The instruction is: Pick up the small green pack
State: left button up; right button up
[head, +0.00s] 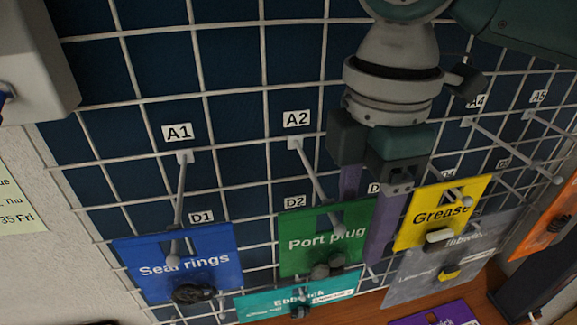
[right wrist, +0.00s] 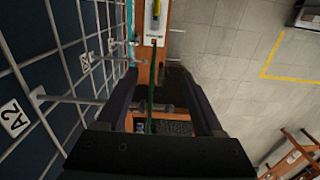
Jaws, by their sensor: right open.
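The green pack (head: 325,238), labelled "Port plug", hangs on a peg of the wire grid under tag A2. My right gripper (head: 366,225) comes down from above at the pack's right edge. Its purple fingers are open. One finger passes behind the pack and its tip is hidden; the other is on the near right side. In the right wrist view the green pack (right wrist: 151,108) shows as a thin edge between the two open fingers (right wrist: 158,98). Whether either finger touches it, I cannot tell. My left gripper is not in view.
A blue "Seal rings" pack (head: 170,262) hangs to the left and a yellow "Grease" pack (head: 445,205) close on the right. A teal pack (head: 265,306) and a grey pack (head: 410,283) hang lower. Bare pegs (head: 510,150) stick out at the right.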

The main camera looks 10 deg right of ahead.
aim_at(352, 246)
jog(key=f, duration=0.2)
jog(key=f+p, duration=0.1)
jog(key=shift+s+a+f+p, duration=0.15)
jog(key=shift+a+f+p, duration=0.05)
jog(key=shift+f+p, duration=0.15)
jog(key=shift+f, duration=0.45)
jog(key=c, duration=0.5)
grip_shut()
